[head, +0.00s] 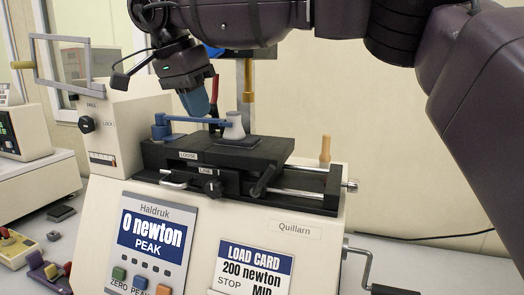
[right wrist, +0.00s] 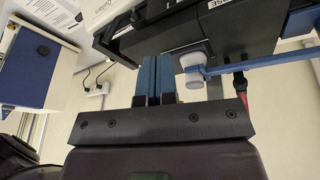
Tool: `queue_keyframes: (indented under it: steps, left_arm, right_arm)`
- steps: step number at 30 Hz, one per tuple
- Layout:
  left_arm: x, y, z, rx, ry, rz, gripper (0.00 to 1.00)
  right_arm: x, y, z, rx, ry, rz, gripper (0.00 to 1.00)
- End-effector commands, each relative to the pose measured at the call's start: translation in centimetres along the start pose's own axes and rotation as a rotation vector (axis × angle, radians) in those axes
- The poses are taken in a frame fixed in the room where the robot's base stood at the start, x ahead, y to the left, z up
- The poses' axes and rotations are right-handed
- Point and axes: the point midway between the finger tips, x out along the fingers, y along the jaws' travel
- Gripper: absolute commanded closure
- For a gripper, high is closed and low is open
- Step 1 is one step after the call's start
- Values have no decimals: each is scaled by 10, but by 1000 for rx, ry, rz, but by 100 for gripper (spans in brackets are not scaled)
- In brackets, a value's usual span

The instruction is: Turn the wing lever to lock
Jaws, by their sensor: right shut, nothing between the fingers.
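A blue bar on a pale grey post (head: 233,125), which looks like the wing lever (head: 195,120), sits on the black sliding table (head: 225,149) of the tester. The bar points left from the post, above the LOOSE label (head: 188,155). In the right wrist view the post's round end (right wrist: 192,66) and the blue bar (right wrist: 260,67) show to the right of the fingers. My right gripper (head: 199,113) has blue fingers, shut and empty, just above and behind the bar. The fingers also show in the right wrist view (right wrist: 155,62). I cannot tell whether they touch the bar. My left gripper is out of view.
A brass rod (head: 248,82) hangs behind the post, and a red part (head: 214,90) stands beside the fingers. A wooden peg (head: 325,150) stands at right. A clear-panelled guard (head: 62,63) is at left.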

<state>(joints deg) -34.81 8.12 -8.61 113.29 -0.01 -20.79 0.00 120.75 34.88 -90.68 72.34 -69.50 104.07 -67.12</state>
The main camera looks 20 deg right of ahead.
Motion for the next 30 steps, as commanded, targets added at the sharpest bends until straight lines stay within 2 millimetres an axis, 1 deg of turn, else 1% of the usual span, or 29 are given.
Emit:
queue_keyframes:
  steps: [2,7,11,14,17,22,30]
  left_arm:
    - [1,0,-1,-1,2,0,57]
    - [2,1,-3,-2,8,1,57]
    - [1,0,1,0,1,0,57]
    - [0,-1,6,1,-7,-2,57]
    - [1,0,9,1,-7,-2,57]
    - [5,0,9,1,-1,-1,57]
    - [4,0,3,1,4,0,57]
  right_arm:
    - [0,10,-8,-38,18,71,100]
    - [-3,26,-14,-135,38,177,100]
    - [-1,29,-15,-173,39,194,100]
    - [8,30,-15,-177,35,194,100]
    - [21,33,-16,-176,35,194,100]
    - [50,38,-17,-177,34,193,100]
    - [94,47,-20,-174,37,192,100]
